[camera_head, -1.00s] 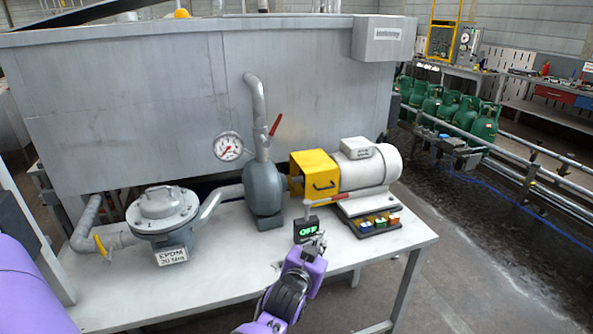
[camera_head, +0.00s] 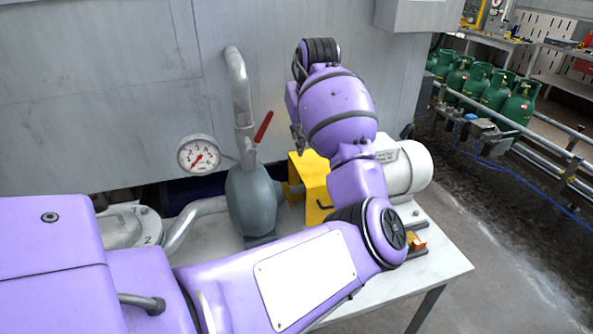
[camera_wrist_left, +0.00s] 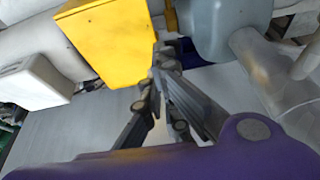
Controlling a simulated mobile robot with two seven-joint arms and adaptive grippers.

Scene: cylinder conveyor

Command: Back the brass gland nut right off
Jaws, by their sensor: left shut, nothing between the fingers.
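I cannot make out the brass gland nut in either view. The grey pump body (camera_head: 252,198) stands on the table, with a short stub (camera_head: 291,192) toward the yellow guard (camera_head: 313,184). My left gripper (camera_head: 298,137) is up in front of the tank wall, above the yellow guard in the head view. In the left wrist view its fingers (camera_wrist_left: 160,62) are shut and empty. Their tips lie in line with the gap between the yellow guard (camera_wrist_left: 107,42) and the pump body (camera_wrist_left: 222,28), and cover part of it. My right gripper is out of view.
A red-handled valve (camera_head: 263,127) and a pressure gauge (camera_head: 199,154) stand close left of the gripper. The white motor (camera_head: 408,168) is right of the guard. Green cylinders (camera_head: 515,106) stand far right.

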